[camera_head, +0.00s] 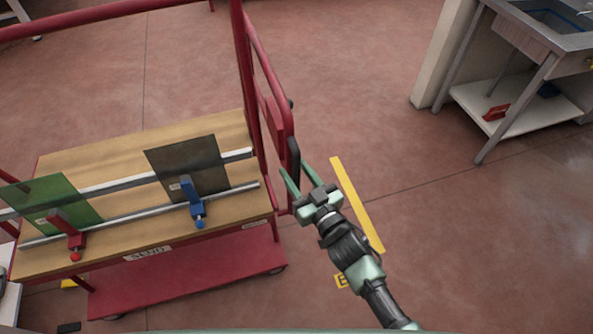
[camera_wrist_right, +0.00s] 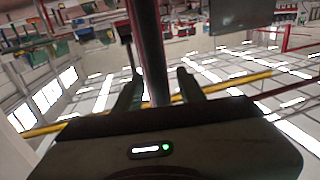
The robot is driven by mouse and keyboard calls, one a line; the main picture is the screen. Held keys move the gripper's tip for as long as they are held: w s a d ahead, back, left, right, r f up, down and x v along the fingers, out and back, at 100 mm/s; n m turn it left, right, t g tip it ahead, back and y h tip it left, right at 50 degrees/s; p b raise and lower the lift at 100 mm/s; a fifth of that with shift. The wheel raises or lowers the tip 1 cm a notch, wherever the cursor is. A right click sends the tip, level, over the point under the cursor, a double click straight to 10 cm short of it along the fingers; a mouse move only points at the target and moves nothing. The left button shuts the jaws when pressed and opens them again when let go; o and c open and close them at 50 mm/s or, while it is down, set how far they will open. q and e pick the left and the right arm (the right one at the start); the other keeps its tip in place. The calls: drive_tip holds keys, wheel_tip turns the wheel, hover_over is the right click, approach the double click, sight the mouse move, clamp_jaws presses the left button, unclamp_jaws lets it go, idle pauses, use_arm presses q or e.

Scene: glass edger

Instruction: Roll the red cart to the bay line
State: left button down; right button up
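The red cart (camera_head: 190,270) stands at the left in the head view, with a wooden deck (camera_head: 120,145) and a red tubular frame at its right end. A black grip (camera_head: 294,156) sits on that frame's handle. My right gripper (camera_head: 297,170) is at this grip, its fingers apart. In the right wrist view, a dark upright bar (camera_wrist_right: 149,45) passes between the fingers of the right gripper (camera_wrist_right: 158,78), with gaps visible beside it. A yellow line (camera_head: 357,205) lies on the floor right of the gripper. My left gripper is not in view.
Glass panes, one green (camera_head: 52,203) and one dark (camera_head: 188,168), stand on the cart against rails with red and blue clamps. A metal sink bench (camera_head: 540,105) with a lower shelf stands at the upper right. The reddish floor between is clear.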

clamp_jaws()
idle(1.4)
